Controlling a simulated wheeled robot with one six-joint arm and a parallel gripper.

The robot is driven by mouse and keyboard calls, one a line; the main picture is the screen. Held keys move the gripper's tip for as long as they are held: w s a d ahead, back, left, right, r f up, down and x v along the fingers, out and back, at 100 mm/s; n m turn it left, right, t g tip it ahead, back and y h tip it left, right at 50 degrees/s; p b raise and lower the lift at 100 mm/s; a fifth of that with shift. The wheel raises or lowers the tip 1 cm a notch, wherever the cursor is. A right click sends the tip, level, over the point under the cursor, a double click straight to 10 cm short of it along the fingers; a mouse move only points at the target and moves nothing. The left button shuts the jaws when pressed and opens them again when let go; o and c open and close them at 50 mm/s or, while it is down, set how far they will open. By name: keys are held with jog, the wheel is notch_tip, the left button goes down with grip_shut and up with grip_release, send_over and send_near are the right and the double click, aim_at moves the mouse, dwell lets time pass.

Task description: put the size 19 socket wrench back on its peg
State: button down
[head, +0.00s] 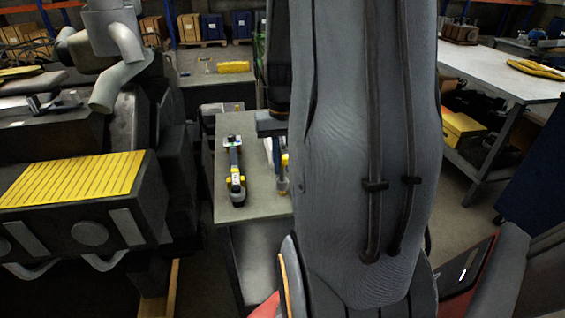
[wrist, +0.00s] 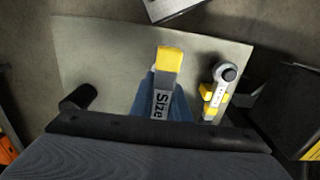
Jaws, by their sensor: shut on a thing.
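My gripper (wrist: 164,98) is shut on a wrench (wrist: 168,62) with a yellow end and a grey body in the middle of the wrist view. The word "Size" shows on its body, but I see no number. The wrench is over the bench top, and its lower part is hidden. In the head view my arm hides most of the gripper. A yellow and grey piece (head: 284,172) shows beside the arm there, probably the held wrench. No peg can be made out in either view.
A second wrench (wrist: 215,92), grey and yellow with a round head, lies on the bench (wrist: 110,60) to the right in the wrist view. In the head view a tool (head: 236,172) lies on the bench left of my arm. A yellow-topped engine (head: 150,215) stands further left.

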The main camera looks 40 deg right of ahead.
aim_at(283, 145)
jog(key=shift+f+b, duration=0.45)
jog(key=shift+f, duration=0.65)
jog(key=c, duration=1)
grip_release()
jog(key=shift+c, duration=0.2)
notch_tip(283, 145, up, 9)
jog(key=p, duration=0.8)
